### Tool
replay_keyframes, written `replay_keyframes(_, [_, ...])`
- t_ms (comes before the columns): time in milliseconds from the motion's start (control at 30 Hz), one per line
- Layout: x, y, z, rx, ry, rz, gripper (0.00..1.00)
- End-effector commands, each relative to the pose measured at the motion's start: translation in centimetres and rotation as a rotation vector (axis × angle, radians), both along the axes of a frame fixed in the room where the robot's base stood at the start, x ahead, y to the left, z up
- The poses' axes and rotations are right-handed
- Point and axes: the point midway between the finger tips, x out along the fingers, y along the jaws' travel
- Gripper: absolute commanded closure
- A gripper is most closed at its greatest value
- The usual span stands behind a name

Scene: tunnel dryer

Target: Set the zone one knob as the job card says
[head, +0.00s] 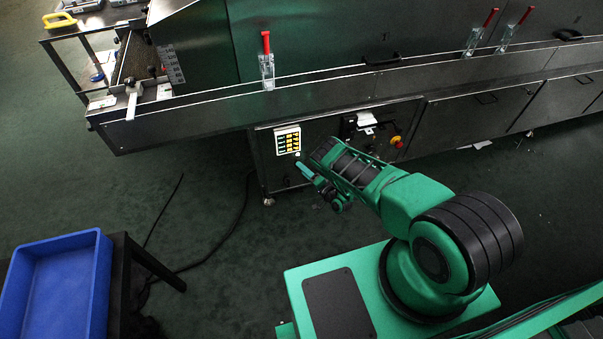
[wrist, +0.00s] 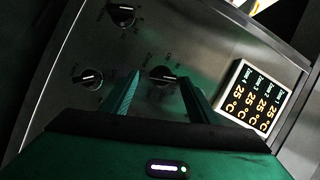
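The control panel shows in the wrist view with several black knobs. One knob (wrist: 163,75) appears between the tips of my gripper (wrist: 160,79), whose two green fingers are open. I cannot tell whether they touch it. A second knob (wrist: 88,78) is to its left and a third knob (wrist: 122,15) is above. The knob labels are too blurred to tell which is zone one. A display (wrist: 252,94) reads 25 °C for several zones; it also shows in the head view (head: 288,140). No job card text is readable.
A red stop button (head: 397,142) on yellow and a white paper (head: 366,119) are right of the display. Red-handled clamps (head: 267,70) stand along the conveyor edge. A blue bin (head: 100,280) sits on a dark table at lower left. Cables lie on the floor.

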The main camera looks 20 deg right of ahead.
Motion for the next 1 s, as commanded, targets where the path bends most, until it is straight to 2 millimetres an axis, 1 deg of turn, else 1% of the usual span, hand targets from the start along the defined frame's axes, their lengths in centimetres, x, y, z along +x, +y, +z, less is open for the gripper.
replay_keyframes(233, [0.0, 0.2, 0.1, 0.002, -0.002, 0.001, 0.46])
replay_keyframes(367, [-0.8, 0.0, 0.1, 0.000, 0.000, 0.003, 0.46])
replay_keyframes(800, [-7.1, -2.6, 1.0, -0.001, 0.000, 0.001, 0.46])
replay_keyframes(1000, [-9.0, -3.5, 1.3, -0.001, -0.002, 0.000, 0.46])
